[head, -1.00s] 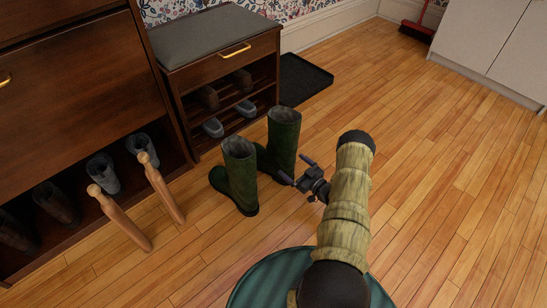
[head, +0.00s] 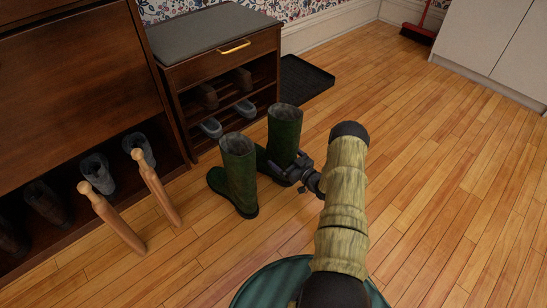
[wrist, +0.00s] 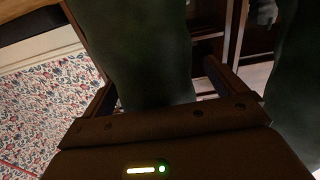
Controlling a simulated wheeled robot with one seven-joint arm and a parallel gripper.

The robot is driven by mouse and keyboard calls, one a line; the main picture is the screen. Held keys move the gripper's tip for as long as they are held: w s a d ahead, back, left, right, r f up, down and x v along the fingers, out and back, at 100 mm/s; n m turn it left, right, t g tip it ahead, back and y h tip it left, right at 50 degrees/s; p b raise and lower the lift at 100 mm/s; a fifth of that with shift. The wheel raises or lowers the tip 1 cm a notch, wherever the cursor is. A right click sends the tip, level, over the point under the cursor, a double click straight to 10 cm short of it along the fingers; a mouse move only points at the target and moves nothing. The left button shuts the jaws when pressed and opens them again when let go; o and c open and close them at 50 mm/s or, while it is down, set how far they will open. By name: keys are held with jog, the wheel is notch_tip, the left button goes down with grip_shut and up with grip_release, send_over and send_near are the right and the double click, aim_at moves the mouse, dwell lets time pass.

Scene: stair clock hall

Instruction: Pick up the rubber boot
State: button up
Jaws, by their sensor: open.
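Two dark green rubber boots stand upright side by side on the wooden floor in the head view, the right boot (head: 285,128) slightly farther back and the left boot (head: 240,178) nearer. My gripper (head: 292,171) is at the right boot's lower shaft, coming from the right. In the wrist view the right boot (wrist: 140,45) rises between the two spread fingers of my gripper (wrist: 158,88), one on each side. The jaws are open around the shaft. The other boot (wrist: 296,85) is at the right edge there. Finger contact cannot be told.
A shoe bench (head: 225,60) with shoes on its racks stands behind the boots. A black tray (head: 303,80) lies behind. Floor to the right is clear.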

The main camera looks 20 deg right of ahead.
aim_at(285, 138)
jog(key=shift+w, duration=0.15)
dwell(0.4)
jog(key=c, duration=1.4)
jog(key=shift+r, duration=0.1)
jog(key=shift+c, duration=1.4)
jog(key=shift+r, duration=0.1)
notch_tip(285, 138, up, 10)
jog(key=p, duration=0.7)
